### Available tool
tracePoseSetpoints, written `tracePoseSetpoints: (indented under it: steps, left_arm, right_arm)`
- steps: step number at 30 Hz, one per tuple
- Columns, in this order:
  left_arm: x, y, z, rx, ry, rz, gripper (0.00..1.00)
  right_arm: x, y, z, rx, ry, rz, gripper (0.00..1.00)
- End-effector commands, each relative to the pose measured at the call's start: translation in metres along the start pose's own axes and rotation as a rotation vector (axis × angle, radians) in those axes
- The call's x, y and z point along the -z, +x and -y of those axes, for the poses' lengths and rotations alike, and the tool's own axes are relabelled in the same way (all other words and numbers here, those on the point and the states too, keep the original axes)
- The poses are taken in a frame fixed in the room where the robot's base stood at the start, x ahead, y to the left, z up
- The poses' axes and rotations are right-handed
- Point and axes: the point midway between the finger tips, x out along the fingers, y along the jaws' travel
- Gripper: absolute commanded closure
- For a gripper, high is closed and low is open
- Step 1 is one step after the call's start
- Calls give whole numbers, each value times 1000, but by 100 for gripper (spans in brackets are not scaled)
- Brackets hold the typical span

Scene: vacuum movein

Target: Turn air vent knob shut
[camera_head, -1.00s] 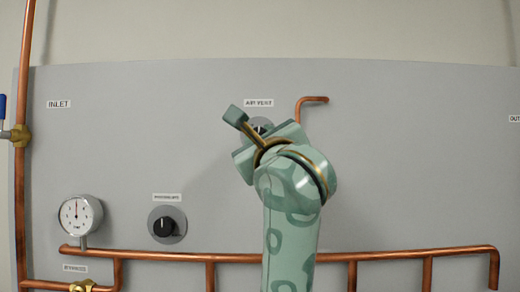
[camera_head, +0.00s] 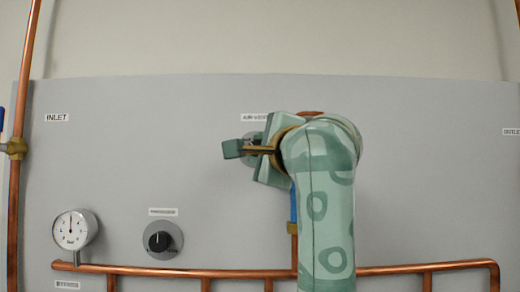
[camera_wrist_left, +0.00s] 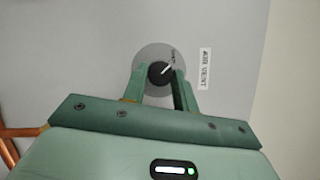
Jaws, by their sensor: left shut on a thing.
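The air vent knob (camera_wrist_left: 160,72) is a round black dial on a grey disc, with a white pointer line. In the left wrist view the line slants toward the upper right. My left gripper (camera_wrist_left: 159,78) has a finger on each side of the knob and is shut on it. In the head view my left gripper (camera_head: 262,148) is at the panel just below the AIR VENT label (camera_head: 255,117), and it hides most of the knob. The label also shows beside the knob in the left wrist view (camera_wrist_left: 205,68). My right gripper is not in view.
The grey panel (camera_head: 180,110) carries a second black knob (camera_head: 160,241) and a round gauge (camera_head: 75,229) at lower left. A copper pipe (camera_head: 180,272) runs along the bottom. A blue valve handle (camera_head: 293,205) stands close beside my arm.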

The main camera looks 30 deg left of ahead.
Motion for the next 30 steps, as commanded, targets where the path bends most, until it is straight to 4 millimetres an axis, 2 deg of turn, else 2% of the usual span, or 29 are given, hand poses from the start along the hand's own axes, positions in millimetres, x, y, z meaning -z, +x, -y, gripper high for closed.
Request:
tracePoseSetpoints:
  steps: [20, 21, 23, 30]
  left_arm:
    - [0, 0, 0, -27, -60, -2, 94]
    - [0, 0, 0, -27, -60, -2, 66]
    - [0, 0, 0, -26, -60, -2, 50]
    - [0, 0, 0, -25, -59, -1, 50]
  right_arm:
    - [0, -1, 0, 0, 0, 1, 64]
    - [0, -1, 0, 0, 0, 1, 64]
    - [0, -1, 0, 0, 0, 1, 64]
    - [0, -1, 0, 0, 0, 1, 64]
